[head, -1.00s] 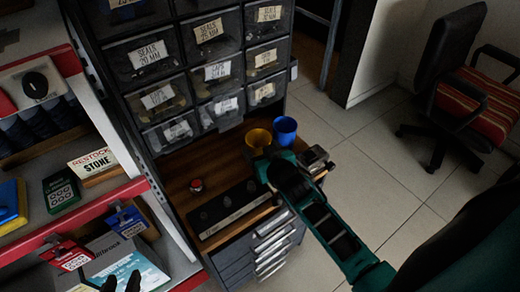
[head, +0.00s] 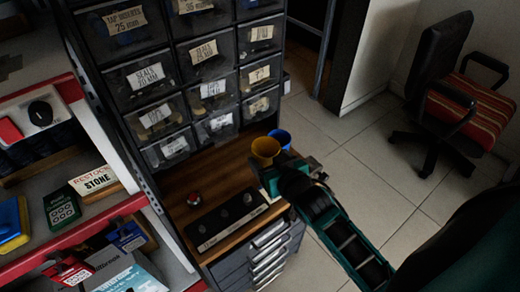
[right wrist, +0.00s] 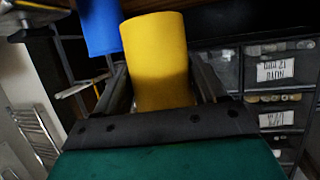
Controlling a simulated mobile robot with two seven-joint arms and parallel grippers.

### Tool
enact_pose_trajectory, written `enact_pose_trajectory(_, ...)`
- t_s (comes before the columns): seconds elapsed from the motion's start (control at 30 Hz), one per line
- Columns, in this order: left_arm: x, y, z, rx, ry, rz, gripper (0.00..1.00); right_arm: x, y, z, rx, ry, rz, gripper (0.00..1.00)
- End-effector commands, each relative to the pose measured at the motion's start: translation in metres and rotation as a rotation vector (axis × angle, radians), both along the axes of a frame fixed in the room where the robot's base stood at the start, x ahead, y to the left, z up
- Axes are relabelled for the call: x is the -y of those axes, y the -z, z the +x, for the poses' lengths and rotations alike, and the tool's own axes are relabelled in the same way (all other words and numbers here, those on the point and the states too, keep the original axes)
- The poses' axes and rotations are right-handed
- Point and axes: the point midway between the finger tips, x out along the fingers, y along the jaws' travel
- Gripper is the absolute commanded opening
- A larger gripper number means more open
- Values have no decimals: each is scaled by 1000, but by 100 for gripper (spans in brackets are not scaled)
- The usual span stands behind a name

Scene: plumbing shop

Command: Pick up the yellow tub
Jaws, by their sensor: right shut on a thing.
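The yellow tub (head: 265,148) is in the head view near the right end of the wooden worktop. My right gripper (head: 270,166) is at the tub and shut on it. In the right wrist view the yellow tub (right wrist: 160,62) stands between the two fingers (right wrist: 163,88). I cannot tell whether its base touches the worktop. A blue tub (head: 281,138) is just behind it, partly hidden; it also shows left of the yellow tub in the right wrist view (right wrist: 99,28).
Labelled drawer bins (head: 190,75) rise behind the wooden worktop (head: 215,185). A black strip with knobs (head: 226,222) and a small red-topped item (head: 194,199) lie on it. Red-edged shelves (head: 90,235) stand left. An office chair (head: 450,95) stands right on open tiled floor.

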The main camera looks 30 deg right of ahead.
Motion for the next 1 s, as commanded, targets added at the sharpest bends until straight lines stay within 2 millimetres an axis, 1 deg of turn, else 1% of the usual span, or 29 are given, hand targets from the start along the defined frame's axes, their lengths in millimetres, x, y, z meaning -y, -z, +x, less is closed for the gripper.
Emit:
enact_pose_trajectory(0.03, 0, -2, 0, 1, -1, 0, 43, 2, 0, -12, -3, 1, -1, 42)
enact_pose_trajectory(0.3, 0, -5, 0, 7, -3, -1, 43, 11, 0, -76, -4, 1, -2, 42)
enact_pose_trajectory(0.5, -1, -4, -1, 5, -4, 0, 43, 16, 0, -113, -3, 1, -1, 42)
enact_pose_trajectory(0.6, -1, -4, -2, 3, -4, 1, 43, 18, 0, -127, -1, 1, -1, 42)
enact_pose_trajectory(0.73, -1, -3, -2, 1, -4, 1, 43, 19, 0, -138, 0, 0, -1, 42)
enact_pose_trajectory(0.9, -1, -3, -2, 0, -4, 1, 43, 21, 0, -144, 1, 1, -1, 42)
enact_pose_trajectory(1.0, -1, -3, -3, -1, -4, 2, 43, 20, -2, -143, 3, 1, -1, 42)
